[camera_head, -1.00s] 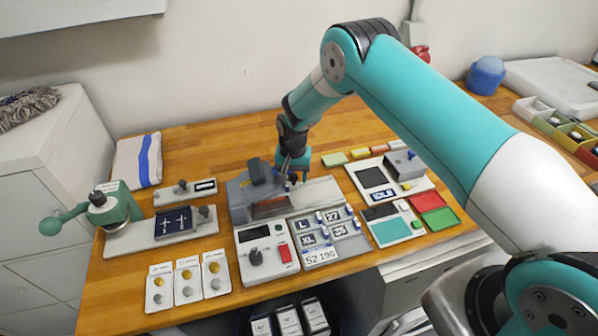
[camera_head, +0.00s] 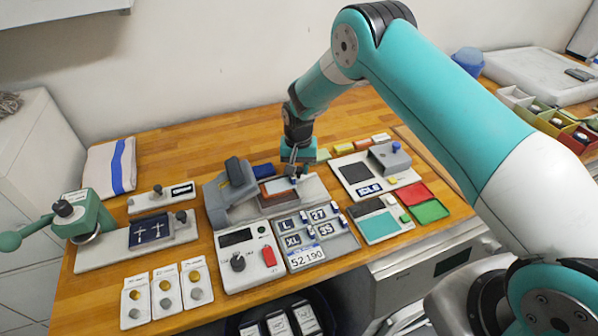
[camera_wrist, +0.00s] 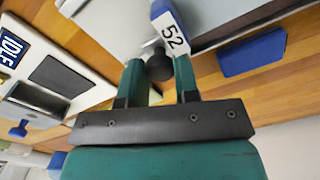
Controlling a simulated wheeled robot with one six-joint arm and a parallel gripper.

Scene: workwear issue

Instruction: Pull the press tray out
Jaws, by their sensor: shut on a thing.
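The grey press (camera_head: 228,192) stands on the bench, its dark lever at the top. The press tray (camera_head: 312,188) is a grey plate at the press's right side, with an orange-brown area beside the press. My gripper (camera_head: 295,170) comes down from above at the tray. In the wrist view my gripper (camera_wrist: 155,78) is shut on a dark round knob (camera_wrist: 159,66) on a short pale stem. A blue piece marked "52" (camera_wrist: 175,38) lies close beyond the knob. My fingers hide part of the knob.
A blue block (camera_head: 263,170) lies behind the tray. The control box (camera_head: 240,238) and size-tag board (camera_head: 335,237) are in front. The IDLE device (camera_head: 372,178) is to the right. Open wood lies behind the press.

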